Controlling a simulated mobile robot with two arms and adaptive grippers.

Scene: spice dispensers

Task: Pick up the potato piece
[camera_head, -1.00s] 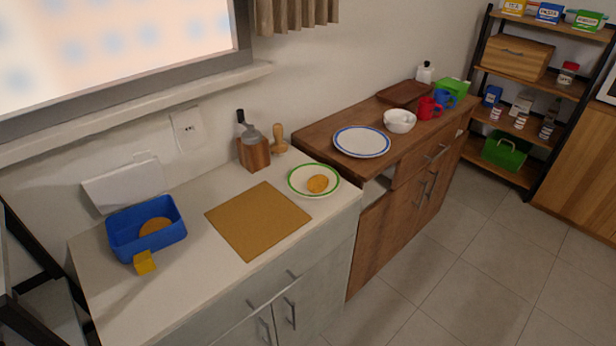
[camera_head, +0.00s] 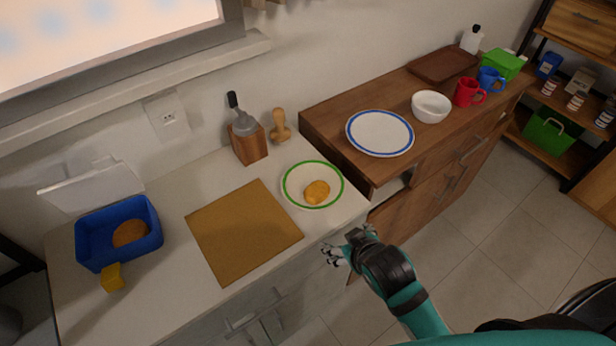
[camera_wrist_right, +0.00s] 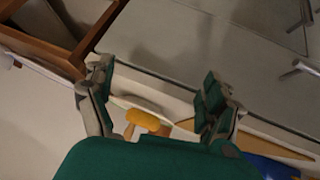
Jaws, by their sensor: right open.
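A rounded orange-yellow piece, which looks like the potato piece (camera_head: 317,191), lies on a white plate with a green rim (camera_head: 291,189) on the light counter. Another brownish-orange round piece (camera_head: 130,233) lies in a blue container (camera_head: 108,257) at the left. I cannot tell for sure what each is. My right gripper (camera_head: 333,256) is open and empty, in front of the counter's front edge, nearer to me than the plate. In the right wrist view its fingers (camera_wrist_right: 158,78) are spread, with an orange piece (camera_wrist_right: 143,120) beyond them. My left gripper is not in view.
A tan board (camera_head: 240,230) lies between plate and container. A yellow block (camera_head: 113,278) is by the container. A utensil block (camera_head: 248,144) and wooden pestle (camera_head: 280,127) stand behind. To the right, a brown cabinet (camera_head: 330,120) holds a blue-rimmed plate (camera_head: 380,133), bowl and mugs.

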